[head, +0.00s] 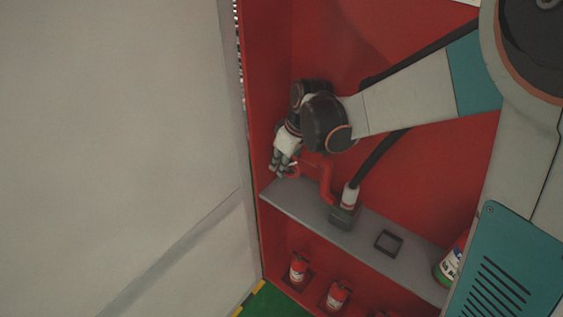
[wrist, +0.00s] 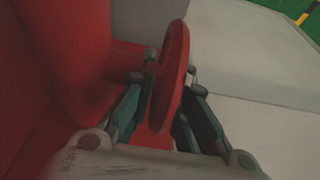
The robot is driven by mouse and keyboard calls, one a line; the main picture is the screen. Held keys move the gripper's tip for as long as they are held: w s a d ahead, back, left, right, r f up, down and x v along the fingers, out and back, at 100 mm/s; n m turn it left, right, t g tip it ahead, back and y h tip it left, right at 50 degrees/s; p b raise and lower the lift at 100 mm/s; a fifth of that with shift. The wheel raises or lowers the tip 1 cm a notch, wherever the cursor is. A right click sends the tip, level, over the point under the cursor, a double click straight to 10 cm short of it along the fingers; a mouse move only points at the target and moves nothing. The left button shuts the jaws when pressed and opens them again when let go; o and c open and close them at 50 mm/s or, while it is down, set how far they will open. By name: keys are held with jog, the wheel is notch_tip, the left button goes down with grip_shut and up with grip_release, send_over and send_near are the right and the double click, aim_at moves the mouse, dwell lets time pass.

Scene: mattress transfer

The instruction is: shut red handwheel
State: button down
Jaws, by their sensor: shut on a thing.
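The red handwheel (wrist: 172,78) stands edge-on in the middle of the wrist view, its rim between the two fingers of my gripper (wrist: 168,75). My gripper is shut on the rim, with one finger on each side. In the head view my gripper (head: 281,162) is at the left end of the red cabinet, by a red pipe (head: 322,176). The handwheel (head: 293,171) shows only in small part there, mostly hidden by the fingers. How far the wheel is turned cannot be told.
A grey shelf (head: 300,208) runs below my gripper, with a dark square holder (head: 389,242) on it. Red bottles (head: 298,267) stand on the lower level. A black hose (head: 378,158) rises from a fitting on the shelf. A pale wall panel (head: 120,140) is close on the left.

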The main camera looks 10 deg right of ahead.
jog(key=shift+f+g+h+p, duration=0.25)
jog(key=shift+g+h+p, duration=0.2)
jog(key=shift+g+h, duration=0.75)
jog(key=shift+s+d+f+g+h, duration=0.15)
jog(key=shift+g+h, duration=0.35)
jog(key=c, duration=1.6)
grip_release()
notch_tip(320, 180, up, 10)
